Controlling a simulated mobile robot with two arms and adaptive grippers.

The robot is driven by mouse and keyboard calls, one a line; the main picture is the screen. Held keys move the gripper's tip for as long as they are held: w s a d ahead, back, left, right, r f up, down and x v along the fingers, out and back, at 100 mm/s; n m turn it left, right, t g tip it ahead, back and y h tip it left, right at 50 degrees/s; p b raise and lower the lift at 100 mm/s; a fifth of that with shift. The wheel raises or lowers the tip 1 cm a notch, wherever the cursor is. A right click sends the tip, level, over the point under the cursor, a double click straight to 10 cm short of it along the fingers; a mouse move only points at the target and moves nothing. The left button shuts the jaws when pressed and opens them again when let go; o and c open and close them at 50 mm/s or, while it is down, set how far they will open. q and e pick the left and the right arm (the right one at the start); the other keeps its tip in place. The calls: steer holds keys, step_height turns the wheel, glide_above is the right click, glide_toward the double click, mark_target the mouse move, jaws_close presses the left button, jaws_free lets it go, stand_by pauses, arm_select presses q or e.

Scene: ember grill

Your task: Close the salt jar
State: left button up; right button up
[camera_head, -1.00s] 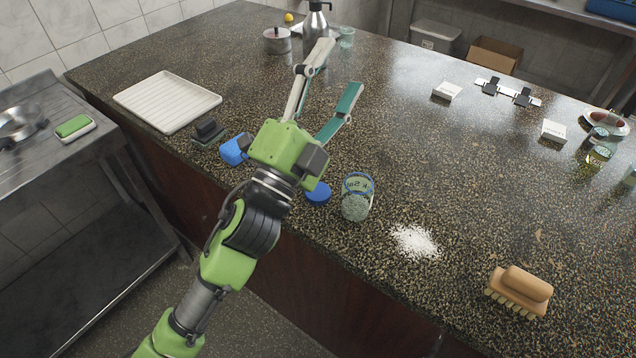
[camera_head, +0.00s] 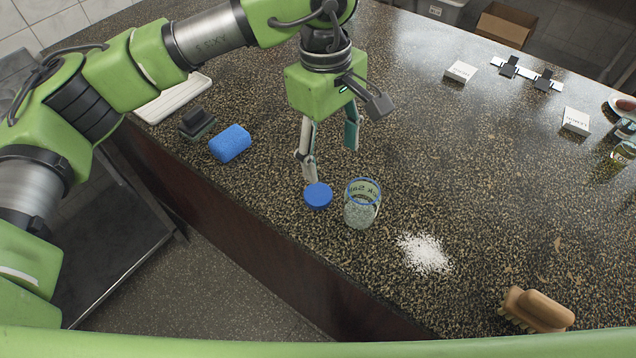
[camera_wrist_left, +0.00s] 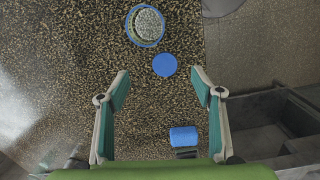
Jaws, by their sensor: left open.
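The salt jar (camera_head: 361,207) is clear glass with a blue rim and stands upright and open on the counter, partly filled with pale salt. Its blue lid (camera_head: 318,195) lies on the counter just left of the jar, apart from it. In the left wrist view the jar (camera_wrist_left: 147,25) shows from above, with the lid (camera_wrist_left: 165,65) beside it. My left gripper (camera_head: 331,165) points down above the counter, behind and above the lid. Its fingers are open and nothing is between them; they also show in the left wrist view (camera_wrist_left: 160,82). My right gripper is not in view.
White spilled salt (camera_head: 424,253) lies right of the jar. A brush (camera_head: 537,309) lies near the front edge at right. A blue sponge (camera_head: 230,143), a dark block (camera_head: 196,122) and a white tray (camera_head: 172,99) lie at left. White boxes (camera_head: 461,72) stand farther back.

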arm_select(q)
steer(key=shift+w+a+r+y, duration=0.2)
steer(key=shift+w+a, duration=0.05)
steer(key=shift+a, duration=0.2)
steer(key=shift+w+a+r+y, duration=0.15)
steer(key=shift+w+a+y, duration=0.1)
steer(key=shift+a, duration=0.2)
steer(key=p, duration=0.2)
glide_above(320, 195)
step_height(320, 195, down, 8)
steer(key=shift+r, duration=0.25)
steer(key=shift+f, duration=0.6)
